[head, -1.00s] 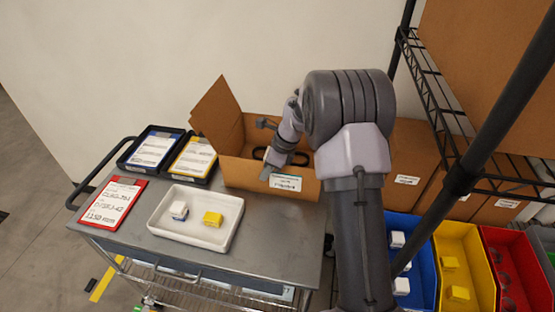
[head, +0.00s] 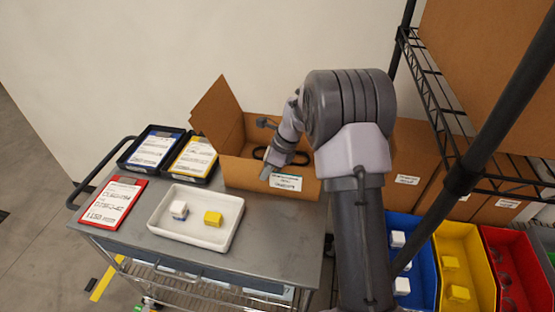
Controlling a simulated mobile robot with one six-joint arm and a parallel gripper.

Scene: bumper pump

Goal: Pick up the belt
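A black loop that looks like the belt (head: 260,153) lies inside the open cardboard box (head: 238,173) on the cart. Part of it is hidden behind my arm. My gripper (head: 268,172) points down at the front wall of the box, in front of the loop in the picture. The fingers are small and partly hidden, so I cannot tell whether they are open or shut, or whether they touch the belt.
The grey cart (head: 280,240) carries a white tray (head: 160,222) with a white-blue and a yellow block, a red clipboard (head: 112,202) and two black trays with papers. Coloured bins (head: 455,265) and a wire shelf (head: 440,100) stand at right.

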